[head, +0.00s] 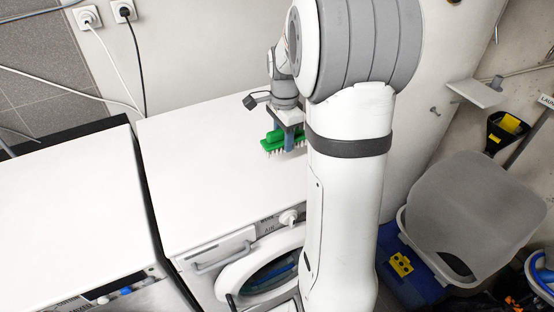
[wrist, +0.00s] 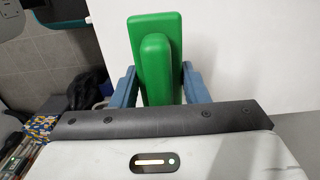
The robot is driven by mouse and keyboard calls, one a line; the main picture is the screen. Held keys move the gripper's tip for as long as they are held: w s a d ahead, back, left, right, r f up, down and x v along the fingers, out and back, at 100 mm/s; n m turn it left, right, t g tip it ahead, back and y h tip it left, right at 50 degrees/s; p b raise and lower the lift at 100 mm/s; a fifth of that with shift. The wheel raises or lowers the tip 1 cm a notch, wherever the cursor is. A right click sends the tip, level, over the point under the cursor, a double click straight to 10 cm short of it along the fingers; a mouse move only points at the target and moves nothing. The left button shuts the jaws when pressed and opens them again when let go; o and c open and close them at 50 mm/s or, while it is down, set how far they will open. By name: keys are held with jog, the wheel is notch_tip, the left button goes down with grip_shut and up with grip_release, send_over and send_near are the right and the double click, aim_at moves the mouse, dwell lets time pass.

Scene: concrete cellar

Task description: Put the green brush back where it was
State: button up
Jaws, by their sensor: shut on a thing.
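The green brush (head: 274,142) has pale bristles pointing down and is over the white top of the right-hand washing machine (head: 200,150). My gripper (head: 287,138) is shut on it from above. In the wrist view the brush (wrist: 155,62) sits between the two blue fingers of my gripper (wrist: 155,85). I cannot tell whether the bristles touch the machine top or hang just above it. My arm hides part of the machine top to the right.
A second white machine (head: 70,210) stands to the left, across a dark gap. The visible machine tops are otherwise bare. Two plugs with cables (head: 88,17) are on the back wall.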

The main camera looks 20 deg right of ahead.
send_over(282, 172)
notch_tip(282, 172, down, 6)
jog(key=shift+w+f, duration=0.1)
jog(key=shift+f, duration=1.75)
jog(key=shift+f, duration=0.1)
jog(key=o, duration=0.9)
